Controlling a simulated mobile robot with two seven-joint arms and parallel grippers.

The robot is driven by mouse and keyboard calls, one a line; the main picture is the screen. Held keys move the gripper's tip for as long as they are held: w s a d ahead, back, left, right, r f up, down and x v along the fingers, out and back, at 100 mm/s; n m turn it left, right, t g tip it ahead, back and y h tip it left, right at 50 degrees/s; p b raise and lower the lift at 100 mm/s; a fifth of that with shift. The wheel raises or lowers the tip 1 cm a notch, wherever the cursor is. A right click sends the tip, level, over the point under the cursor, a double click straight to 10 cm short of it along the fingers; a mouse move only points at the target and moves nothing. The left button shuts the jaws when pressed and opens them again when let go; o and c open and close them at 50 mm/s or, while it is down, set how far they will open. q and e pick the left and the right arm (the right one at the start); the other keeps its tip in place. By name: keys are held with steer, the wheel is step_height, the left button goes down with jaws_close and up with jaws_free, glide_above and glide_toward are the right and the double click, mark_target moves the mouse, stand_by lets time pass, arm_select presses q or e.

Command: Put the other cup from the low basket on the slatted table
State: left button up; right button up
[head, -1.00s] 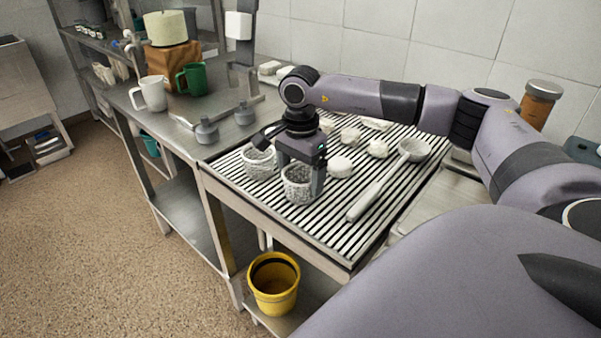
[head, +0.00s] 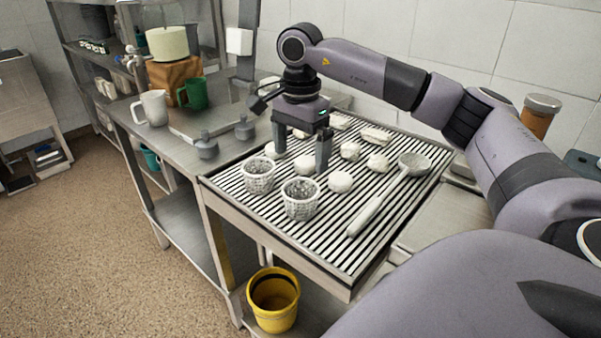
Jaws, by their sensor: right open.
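Two white perforated cups stand upright on the slatted table (head: 330,235): one at the left (head: 258,175) and one nearer the front (head: 300,199). My right gripper (head: 301,163) is open, with its fingers pointing down behind the two cups and apart from both. A small white rounded piece shows between its fingers; I cannot tell whether they touch it. A yellow bucket (head: 274,300) stands low under the table, and no other low basket is plain to see. My left gripper is not in view.
Several white lumps (head: 340,182) and a long-handled ladle (head: 375,205) lie on the slats. A white mug (head: 152,108), a green mug (head: 194,93) and grey weights (head: 206,147) stand on the left counter.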

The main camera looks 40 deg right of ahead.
step_height(320, 180, up, 3)
steer(key=shift+f, duration=0.2)
stand_by(0.5)
